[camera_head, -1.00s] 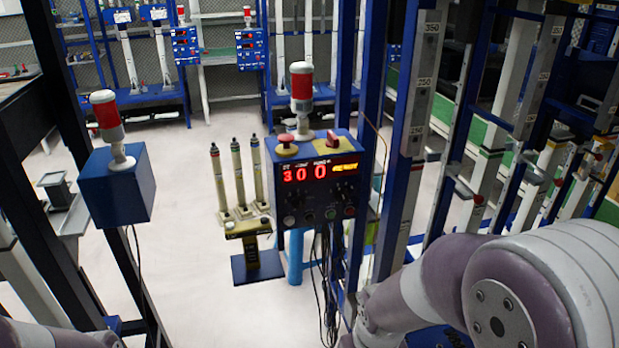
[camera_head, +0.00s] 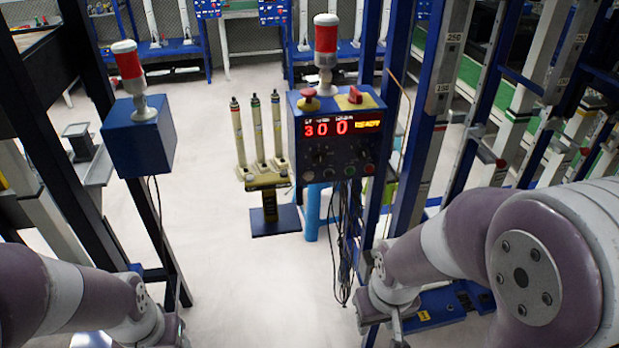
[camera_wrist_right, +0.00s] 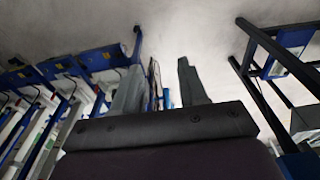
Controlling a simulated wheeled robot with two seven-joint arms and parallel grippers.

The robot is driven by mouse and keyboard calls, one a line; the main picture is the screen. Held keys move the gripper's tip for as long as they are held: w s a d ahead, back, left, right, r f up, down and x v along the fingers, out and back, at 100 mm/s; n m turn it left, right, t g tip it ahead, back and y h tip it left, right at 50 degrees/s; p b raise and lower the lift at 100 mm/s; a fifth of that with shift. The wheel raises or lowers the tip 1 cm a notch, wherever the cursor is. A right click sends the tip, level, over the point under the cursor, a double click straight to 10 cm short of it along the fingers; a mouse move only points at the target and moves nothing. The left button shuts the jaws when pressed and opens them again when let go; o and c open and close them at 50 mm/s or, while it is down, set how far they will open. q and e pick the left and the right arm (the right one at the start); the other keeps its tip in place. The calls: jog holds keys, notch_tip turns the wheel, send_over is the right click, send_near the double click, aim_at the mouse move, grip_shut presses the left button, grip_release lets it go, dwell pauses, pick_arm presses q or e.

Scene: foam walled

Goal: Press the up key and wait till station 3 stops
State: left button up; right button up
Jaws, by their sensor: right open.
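A blue control box (camera_head: 340,150) stands in the middle of the head view. Its red display (camera_head: 327,128) shows 3, 0, 0 and yellow letters that look like READY. Small knobs and buttons (camera_head: 340,171) sit below the display; I cannot tell which is the up key. A red mushroom button (camera_head: 308,97) and a red switch (camera_head: 355,95) are on top. My right gripper (camera_wrist_right: 160,88) is open and empty in the right wrist view, its fingers wide apart. In the head view my right arm ends low, below and right of the box, apart from it. My left gripper is out of view.
A second blue box with a lamp (camera_head: 138,135) is at left. Blue posts (camera_head: 402,110) rise right of the box.

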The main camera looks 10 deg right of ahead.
grip_shut()
dwell(1.7)
